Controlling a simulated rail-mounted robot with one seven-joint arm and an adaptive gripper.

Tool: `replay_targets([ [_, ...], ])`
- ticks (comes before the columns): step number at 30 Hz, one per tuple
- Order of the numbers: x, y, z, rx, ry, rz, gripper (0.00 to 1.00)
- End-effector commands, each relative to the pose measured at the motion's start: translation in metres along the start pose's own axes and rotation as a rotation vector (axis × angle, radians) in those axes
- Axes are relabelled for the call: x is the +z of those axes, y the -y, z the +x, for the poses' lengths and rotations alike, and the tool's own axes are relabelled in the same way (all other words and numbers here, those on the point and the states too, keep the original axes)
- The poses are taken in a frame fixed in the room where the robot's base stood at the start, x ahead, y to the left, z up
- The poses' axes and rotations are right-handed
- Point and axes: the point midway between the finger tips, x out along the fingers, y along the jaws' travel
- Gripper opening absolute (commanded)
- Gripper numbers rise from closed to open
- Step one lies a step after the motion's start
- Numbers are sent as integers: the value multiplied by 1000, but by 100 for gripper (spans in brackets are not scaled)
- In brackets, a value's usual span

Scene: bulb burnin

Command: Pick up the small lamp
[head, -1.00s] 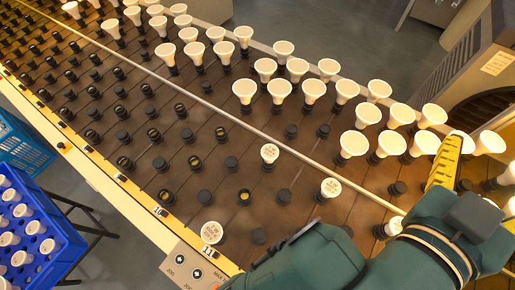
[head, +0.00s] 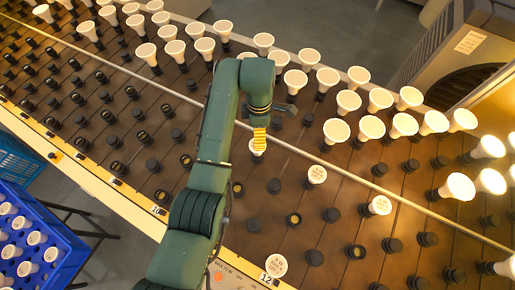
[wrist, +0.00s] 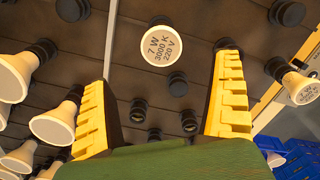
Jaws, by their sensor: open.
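A small lamp (wrist: 161,46) with a round white face printed "7 W 3000 K 220 V" shows face-on in the wrist view, beyond and between the two yellow fingers. My gripper (wrist: 165,105) is open, with nothing between its fingers. In the head view my gripper (head: 259,142) hangs over the dark slatted bed, and a white lamp (head: 256,148) is partly hidden by it. Other printed lamps stand in the bed nearby: one to the right (head: 317,175), one farther right (head: 380,205) and one at the near rail (head: 276,265).
Larger cone-shaped white lamps (head: 336,130) stand in rows along the far side. Several at the right glow (head: 460,187). Empty black sockets (head: 274,186) surround the gripper. A thin pale rail (head: 300,151) crosses the bed. A blue crate (head: 70,247) of lamps stands lower left.

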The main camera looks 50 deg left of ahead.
Motion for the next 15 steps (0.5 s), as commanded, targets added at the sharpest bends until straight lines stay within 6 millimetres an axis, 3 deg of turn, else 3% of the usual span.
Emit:
replay_targets([
  [3, 0, 0, 30, -2, 0, 1, 94],
  [11, 0, 0, 57, 1, 0, 3, 94],
  [15, -2, 2, 82, 0, 0, 3, 94],
])
